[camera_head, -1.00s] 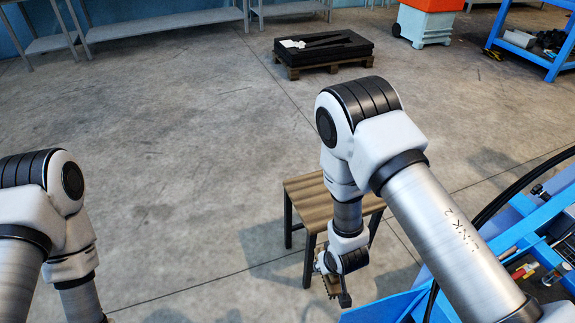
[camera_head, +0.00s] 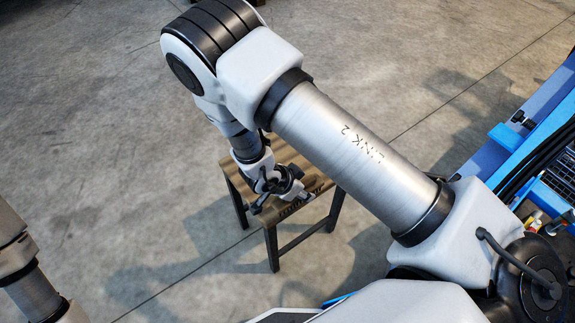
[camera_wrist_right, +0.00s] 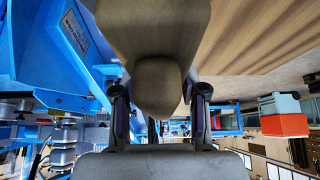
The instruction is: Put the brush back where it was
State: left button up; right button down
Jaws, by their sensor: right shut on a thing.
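My right gripper (camera_head: 283,190) is over the near edge of a small wooden-topped stool (camera_head: 287,153) in the head view. It is shut on the brush (camera_head: 290,209), whose dark toothed edge shows just under the gripper. In the right wrist view the gripper's two fingers (camera_wrist_right: 158,100) stand on either side of the brush's rounded, brownish-grey body (camera_wrist_right: 157,82). I cannot tell whether the brush touches the stool top. Part of the stool top is hidden by my right arm. My left gripper is out of view; only part of my left arm shows at the lower left.
A blue bench or frame (camera_head: 522,137) stands at the right edge, with cables beside it. The concrete floor (camera_head: 110,150) left of the stool is clear. In the right wrist view an orange box (camera_wrist_right: 285,125) shows at the right.

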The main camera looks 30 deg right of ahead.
jog(key=w+f+b, duration=0.1)
jog(key=b, duration=0.1)
jog(key=w+b, duration=0.1)
jog(key=b, duration=0.1)
jog(key=shift+w+d+f, duration=0.2)
jog(key=shift+d+f, duration=0.1)
jog(key=shift+f, duration=0.05)
jog(key=w, duration=0.2)
jog(key=r+p, duration=0.1)
jog(key=shift+w+d, duration=0.4)
jog(key=w+d, duration=0.1)
jog(key=w, duration=0.2)
jog(key=w+d+b, duration=0.1)
jog(key=w, duration=0.2)
jog(key=w+d+f, duration=0.1)
jog(key=w, duration=0.2)
jog(key=shift+w, duration=0.2)
notch_tip(320, 180, down, 4)
jog(key=shift+r+b, duration=0.2)
jog(key=shift+b, duration=0.65)
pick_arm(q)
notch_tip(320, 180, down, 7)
pick_arm(e)
jog(key=shift+r, duration=0.1)
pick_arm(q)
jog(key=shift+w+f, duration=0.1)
pick_arm(e)
jog(key=c, duration=0.6)
grip_release()
jog(key=shift+c, duration=0.2)
